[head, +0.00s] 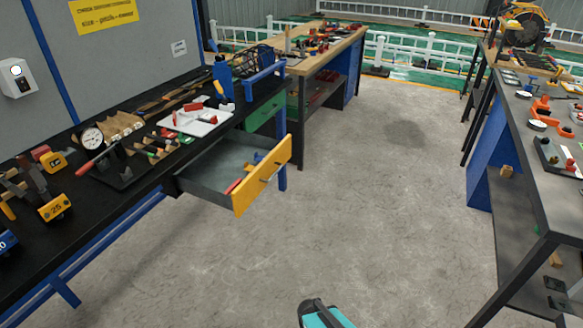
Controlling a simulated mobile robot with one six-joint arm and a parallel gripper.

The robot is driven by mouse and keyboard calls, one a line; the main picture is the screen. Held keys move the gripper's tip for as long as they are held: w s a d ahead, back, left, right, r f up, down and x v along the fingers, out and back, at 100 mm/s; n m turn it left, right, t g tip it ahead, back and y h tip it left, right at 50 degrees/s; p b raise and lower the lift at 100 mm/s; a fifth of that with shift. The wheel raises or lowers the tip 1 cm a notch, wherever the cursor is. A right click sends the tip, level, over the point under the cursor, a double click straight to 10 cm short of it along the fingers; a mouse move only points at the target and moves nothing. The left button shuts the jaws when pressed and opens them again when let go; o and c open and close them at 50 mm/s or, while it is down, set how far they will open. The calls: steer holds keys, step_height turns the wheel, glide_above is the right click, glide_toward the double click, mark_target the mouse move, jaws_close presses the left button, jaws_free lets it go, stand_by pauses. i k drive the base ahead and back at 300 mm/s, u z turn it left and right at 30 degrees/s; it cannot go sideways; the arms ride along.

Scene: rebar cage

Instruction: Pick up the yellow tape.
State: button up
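A yellow block-like item with dark markings (55,208), which looks like a tape measure marked 25, lies near the front of the black bench (110,190) at the left. A second, smaller yellow item (53,161) sits farther back on the same bench; it may also be a tape measure. I cannot tell for sure which is the yellow tape. A teal and black part at the bottom edge seems to be mine. My gripper's fingers are not in view.
An open drawer with a yellow front (262,175) juts from the left bench into the aisle. A white tray (196,120) and a round gauge (91,138) sit on that bench. A cluttered bench (540,185) stands right. The concrete floor (360,210) between is clear.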

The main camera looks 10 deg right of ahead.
mark_target(52, 162)
steer(key=u, duration=0.05)
steer(key=i, duration=0.55)
steer(key=z, duration=0.35)
steer(key=k, duration=0.65)
steer(key=u, duration=1.55)
